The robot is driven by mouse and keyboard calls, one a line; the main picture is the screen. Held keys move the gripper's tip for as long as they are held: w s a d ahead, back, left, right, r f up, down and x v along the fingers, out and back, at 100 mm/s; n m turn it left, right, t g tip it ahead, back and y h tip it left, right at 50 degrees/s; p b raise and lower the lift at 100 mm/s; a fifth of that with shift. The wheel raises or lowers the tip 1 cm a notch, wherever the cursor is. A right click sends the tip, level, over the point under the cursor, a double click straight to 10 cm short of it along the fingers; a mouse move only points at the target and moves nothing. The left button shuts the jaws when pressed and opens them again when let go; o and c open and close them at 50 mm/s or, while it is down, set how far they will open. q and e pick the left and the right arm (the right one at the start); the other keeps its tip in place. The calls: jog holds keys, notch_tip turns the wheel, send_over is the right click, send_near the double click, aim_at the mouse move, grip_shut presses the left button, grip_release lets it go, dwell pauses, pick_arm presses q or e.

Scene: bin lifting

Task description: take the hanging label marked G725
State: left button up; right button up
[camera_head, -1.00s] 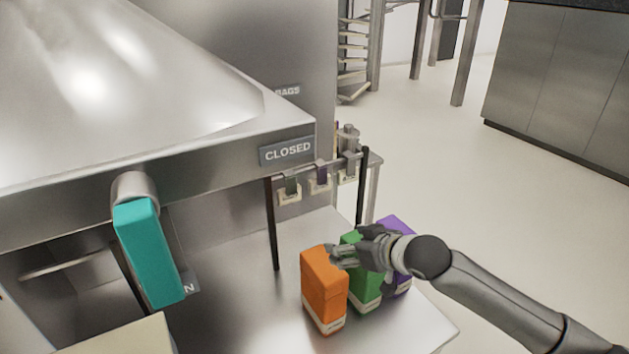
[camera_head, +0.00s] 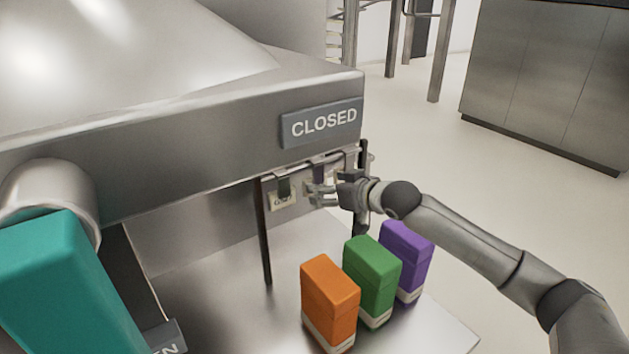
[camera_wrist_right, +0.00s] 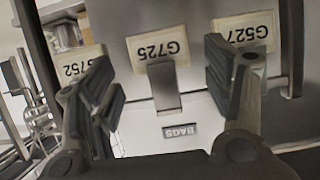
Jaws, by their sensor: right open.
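The label G725 (camera_wrist_right: 150,46) is a cream tag held by a grey clip (camera_wrist_right: 166,88). It appears upside down in the right wrist view, in the middle of a row of three. The label G527 (camera_wrist_right: 250,30) hangs to its right there, and a label ending in 752 (camera_wrist_right: 78,62) to its left. My right gripper (camera_wrist_right: 160,72) is open and empty, with one finger on each side of G725; contact cannot be told. In the head view my right gripper (camera_head: 322,194) is at the label rail and hides much of the middle label.
Orange (camera_head: 329,292), green (camera_head: 371,272) and purple (camera_head: 408,253) boxes stand on the metal counter (camera_head: 215,310) below my right arm. A hood with a CLOSED sign (camera_head: 322,123) overhangs the rail. A teal block (camera_head: 60,285) is at the left. A dark post (camera_head: 264,235) stands left of the labels.

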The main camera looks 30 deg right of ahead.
aim_at(318, 183)
jog(key=p+x, duration=0.2)
jog(key=x, duration=0.3)
jog(key=shift+w, duration=0.3)
pick_arm(q)
jog(key=shift+w+d+r, duration=0.2)
jog(key=shift+w+r, duration=0.85)
jog(key=shift+r, duration=0.05)
pick_arm(e)
jog(key=c, duration=0.7)
